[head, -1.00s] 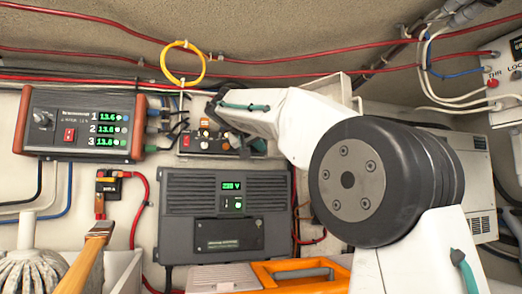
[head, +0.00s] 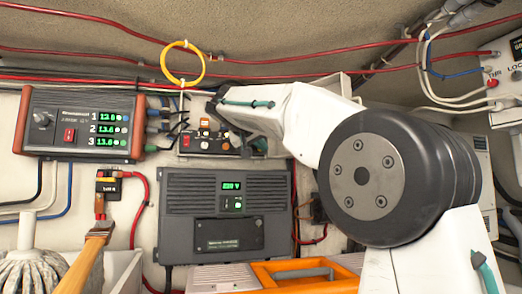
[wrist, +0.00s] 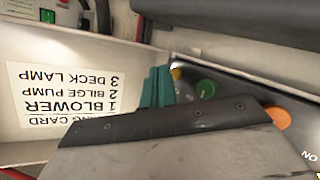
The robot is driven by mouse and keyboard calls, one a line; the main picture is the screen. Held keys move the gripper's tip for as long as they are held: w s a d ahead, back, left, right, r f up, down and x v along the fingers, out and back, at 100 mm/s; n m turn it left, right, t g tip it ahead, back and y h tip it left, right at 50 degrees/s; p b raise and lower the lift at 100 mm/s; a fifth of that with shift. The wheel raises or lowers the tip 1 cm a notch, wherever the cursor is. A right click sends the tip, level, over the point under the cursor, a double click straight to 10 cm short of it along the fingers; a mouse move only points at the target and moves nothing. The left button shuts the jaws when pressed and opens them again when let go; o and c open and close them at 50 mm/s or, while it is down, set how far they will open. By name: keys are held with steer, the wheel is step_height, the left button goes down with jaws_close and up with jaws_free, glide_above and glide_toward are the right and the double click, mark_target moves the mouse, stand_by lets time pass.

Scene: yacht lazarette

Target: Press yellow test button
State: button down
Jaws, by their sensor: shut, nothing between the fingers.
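The yellow button (wrist: 177,73) is small and round, on a dark panel face in the wrist view. My gripper (wrist: 158,86) has teal fingertips, shut together and empty, just left of the yellow button in that picture. I cannot tell whether they touch it. A green button (wrist: 206,88) and an orange button (wrist: 280,117) sit on the same panel, to the right. In the head view the small switch panel (head: 193,153) is on the wall, partly behind my arm. I cannot make out the yellow button there.
A white card (wrist: 60,95) with upside-down lettering is left of my fingers. In the head view, a charger (head: 85,148) with green digits is left of the panel, and a grey unit (head: 215,180) is below. A yellow cable loop (head: 164,62) hangs above.

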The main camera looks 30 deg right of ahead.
steer(key=shift+s, duration=0.1)
steer(key=s, duration=0.2)
steer(key=s+a, duration=0.1)
steer(key=s, duration=0.1)
steer(key=shift+s+a, duration=0.2)
steer(key=shift+s, duration=0.1)
stand_by(0.9)
